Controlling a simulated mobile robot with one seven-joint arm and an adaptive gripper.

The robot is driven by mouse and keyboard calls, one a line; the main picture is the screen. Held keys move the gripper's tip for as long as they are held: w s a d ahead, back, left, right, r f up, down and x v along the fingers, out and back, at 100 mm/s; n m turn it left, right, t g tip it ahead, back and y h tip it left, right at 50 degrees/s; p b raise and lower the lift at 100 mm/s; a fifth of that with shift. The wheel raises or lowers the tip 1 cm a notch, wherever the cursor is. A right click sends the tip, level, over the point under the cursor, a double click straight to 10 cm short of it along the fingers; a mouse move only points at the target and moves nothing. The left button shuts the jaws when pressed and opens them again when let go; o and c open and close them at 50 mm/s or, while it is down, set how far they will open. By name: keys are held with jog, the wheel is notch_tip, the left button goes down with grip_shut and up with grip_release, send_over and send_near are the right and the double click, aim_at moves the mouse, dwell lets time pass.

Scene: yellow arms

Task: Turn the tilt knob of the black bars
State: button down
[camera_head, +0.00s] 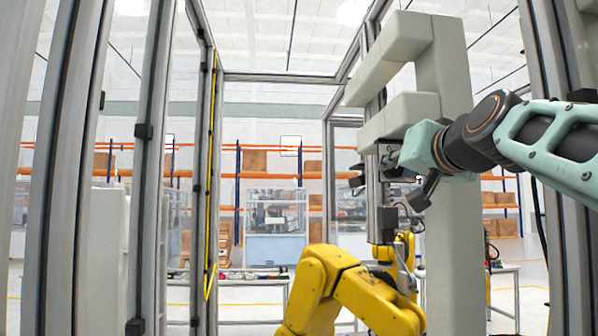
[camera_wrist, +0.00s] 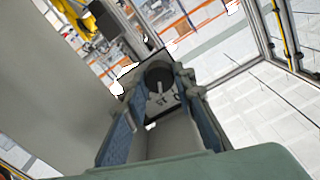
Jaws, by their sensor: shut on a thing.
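My gripper (camera_head: 392,160) reaches in from the right at the beige post, just under its lower arm. In the wrist view, its two fingers (camera_wrist: 160,95) stand on either side of a dark round knob (camera_wrist: 159,73) with a small grey lever-like part below it. The gripper is shut on this knob, which I take to be the tilt knob. In the head view the knob is hidden by the gripper. Small dark bar-like parts (camera_head: 357,181) show just left of the gripper; I cannot tell whether they are the black bars.
A beige post (camera_head: 447,230) with two thick arms (camera_head: 390,55) stands close by my gripper. A yellow robot arm (camera_head: 340,290) is below. Grey frame uprights (camera_head: 150,150) stand at the left. Shelves with boxes (camera_head: 255,160) are far behind.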

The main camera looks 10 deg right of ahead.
dwell(0.3)
jog(key=c, duration=1.6)
grip_release()
jog(key=shift+s, duration=0.15)
jog(key=s, duration=1.1)
jog(key=shift+s, duration=0.4)
jog(key=s+a+f+n+g, duration=0.1)
jog(key=a+f+g, duration=0.25)
jog(key=f, duration=0.85)
jog(key=s+a+f+n+g+y, duration=0.15)
jog(key=a+f, duration=0.25)
jog(key=f, duration=0.8)
jog(key=s+a+f+g, duration=0.1)
jog(key=a+f+g, duration=0.2)
jog(key=f, duration=0.9)
jog(key=s+f+g, duration=0.2)
jog(key=s+f, duration=0.2)
jog(key=f, duration=0.3)
jog(key=s+a+f+n+g+h, duration=0.1)
jog(key=s+f+g, duration=0.1)
jog(key=s+f, duration=0.2)
notch_tip(320, 180, down, 4)
jog(key=shift+s+r, duration=0.25)
jog(key=shift+s, duration=0.05)
